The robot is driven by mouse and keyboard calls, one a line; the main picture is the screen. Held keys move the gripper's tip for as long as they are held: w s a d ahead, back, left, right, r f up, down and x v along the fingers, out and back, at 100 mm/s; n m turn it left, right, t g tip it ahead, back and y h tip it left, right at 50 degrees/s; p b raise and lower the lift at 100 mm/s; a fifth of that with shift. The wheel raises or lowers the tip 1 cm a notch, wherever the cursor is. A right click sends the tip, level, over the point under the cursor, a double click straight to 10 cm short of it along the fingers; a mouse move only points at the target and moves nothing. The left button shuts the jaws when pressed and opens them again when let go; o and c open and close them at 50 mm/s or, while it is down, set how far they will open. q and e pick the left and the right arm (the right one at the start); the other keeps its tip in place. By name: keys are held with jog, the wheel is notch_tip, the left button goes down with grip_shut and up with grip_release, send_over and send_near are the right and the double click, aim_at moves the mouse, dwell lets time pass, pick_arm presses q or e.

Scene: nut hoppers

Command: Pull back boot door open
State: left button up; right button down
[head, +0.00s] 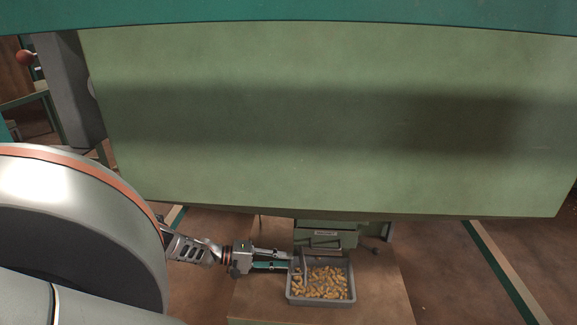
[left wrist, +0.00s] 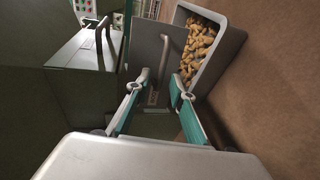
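A grey panel (left wrist: 148,45) with a bar handle (left wrist: 165,58) stands beside the tray in the left wrist view; I take it for the boot door. My left gripper (left wrist: 160,80) has its two teal-sided fingers apart, with the tips near the lower end of this handle. I cannot tell whether they touch it. In the head view the left gripper (head: 289,260) points right, at the tray's far left corner. The door is hard to make out there. My right gripper is not in view.
A grey tray (head: 320,301) of tan nuts sits on a brown surface (head: 385,300). A green unit (head: 345,234) with a label and another handle (left wrist: 103,35) stands behind it. A large green hopper body (head: 330,180) overhangs, filling the upper head view.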

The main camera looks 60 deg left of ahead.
pick_arm(q)
jog(key=v, duration=0.9)
jog(key=shift+s, duration=0.35)
jog(key=shift+a, duration=0.1)
jog(key=shift+c, duration=0.4)
